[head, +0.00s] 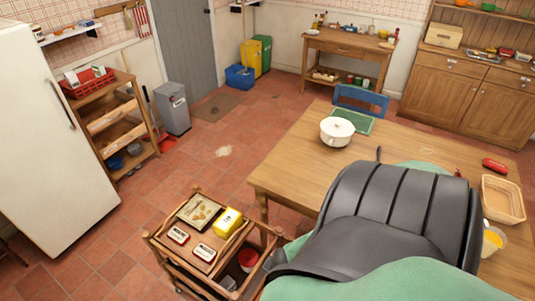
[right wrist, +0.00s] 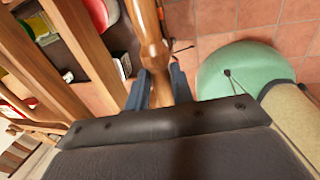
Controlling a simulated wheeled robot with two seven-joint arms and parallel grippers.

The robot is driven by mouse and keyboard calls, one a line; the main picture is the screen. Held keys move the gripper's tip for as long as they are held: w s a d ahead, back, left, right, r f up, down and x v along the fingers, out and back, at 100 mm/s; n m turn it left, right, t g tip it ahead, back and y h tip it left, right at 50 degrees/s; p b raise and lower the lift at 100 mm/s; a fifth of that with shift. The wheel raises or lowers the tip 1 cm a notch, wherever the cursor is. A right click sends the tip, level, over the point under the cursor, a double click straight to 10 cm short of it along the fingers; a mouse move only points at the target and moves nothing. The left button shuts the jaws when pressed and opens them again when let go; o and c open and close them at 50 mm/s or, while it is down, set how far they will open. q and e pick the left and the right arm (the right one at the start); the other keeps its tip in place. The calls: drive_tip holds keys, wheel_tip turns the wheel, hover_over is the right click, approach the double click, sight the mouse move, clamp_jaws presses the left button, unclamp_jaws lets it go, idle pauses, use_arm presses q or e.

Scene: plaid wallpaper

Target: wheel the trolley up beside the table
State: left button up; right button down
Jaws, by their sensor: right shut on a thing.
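The wooden trolley (head: 232,246) stands on the tiled floor at the lower middle of the head view, left of the table's near left corner. A dark-framed picture (head: 199,211), a yellow box (head: 227,221) and two red-and-white tins (head: 204,254) are on its top. A red-and-white pot (head: 248,259) is on its lower level. The wooden table (head: 300,160) fills the right side. In the right wrist view, my right gripper (right wrist: 160,90) is shut on a turned wooden bar of the trolley (right wrist: 153,38). My arm hides this grip in the head view. My left gripper is not seen.
A blue chair (head: 362,98) stands at the table's far side. A white pot (head: 337,131) and a basket (head: 503,198) are on the table. A fridge (head: 50,130), a shelf unit (head: 128,150) and a grey bin (head: 173,108) line the left. The middle floor is clear.

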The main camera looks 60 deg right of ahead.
drive_tip(key=s+d, duration=0.2)
drive_tip(key=s, duration=3)
drive_tip(key=s+d, duration=0.3)
drive_tip(key=s, duration=2.9)
drive_tip(key=shift+s, duration=0.4)
drive_tip(key=c, duration=1.1)
unclamp_jaws()
drive_tip(key=shift+r, duration=0.15)
